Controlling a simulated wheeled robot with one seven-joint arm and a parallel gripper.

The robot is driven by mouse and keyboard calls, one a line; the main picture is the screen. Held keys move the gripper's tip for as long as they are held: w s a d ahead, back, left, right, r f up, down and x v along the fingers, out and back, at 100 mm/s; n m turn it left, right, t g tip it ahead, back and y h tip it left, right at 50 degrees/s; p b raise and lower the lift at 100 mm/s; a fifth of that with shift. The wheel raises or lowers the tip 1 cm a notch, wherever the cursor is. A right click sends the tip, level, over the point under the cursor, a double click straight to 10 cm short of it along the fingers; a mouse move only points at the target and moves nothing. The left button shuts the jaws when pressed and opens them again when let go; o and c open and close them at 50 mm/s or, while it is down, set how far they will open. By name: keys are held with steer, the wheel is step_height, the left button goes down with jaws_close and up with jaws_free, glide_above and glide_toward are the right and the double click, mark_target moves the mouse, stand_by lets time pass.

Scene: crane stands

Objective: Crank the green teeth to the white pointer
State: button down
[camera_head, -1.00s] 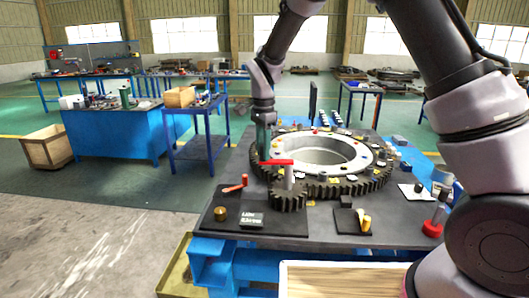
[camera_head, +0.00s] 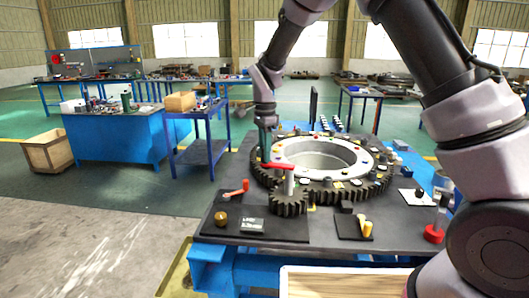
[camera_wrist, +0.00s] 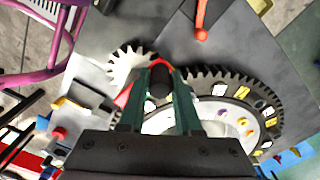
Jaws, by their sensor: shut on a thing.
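The large dark ring gear (camera_head: 335,190) lies flat on the table with a pale inner ring bearing coloured markers. The small pinion gear (camera_head: 289,205) meshes with its near edge. A red crank arm (camera_head: 278,166) sits on the post above the pinion. My gripper (camera_head: 266,155) is at the arm's left end. In the wrist view my gripper (camera_wrist: 162,100) is shut around the crank's dark knob (camera_wrist: 160,78). I cannot make out green teeth or a white pointer with certainty; my fingers cover part of the gears there.
A loose orange-red handle (camera_head: 236,189) and a brass knob (camera_head: 221,218) are left of the pinion. A block with a yellow piece (camera_head: 366,229) and a red-based post (camera_head: 434,234) are to the right. My arm covers the table's right side.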

steer(key=c, duration=0.6)
jaws_free()
steer(key=shift+w, duration=0.1)
step_height(320, 180, up, 11)
steer(key=shift+f, duration=0.1)
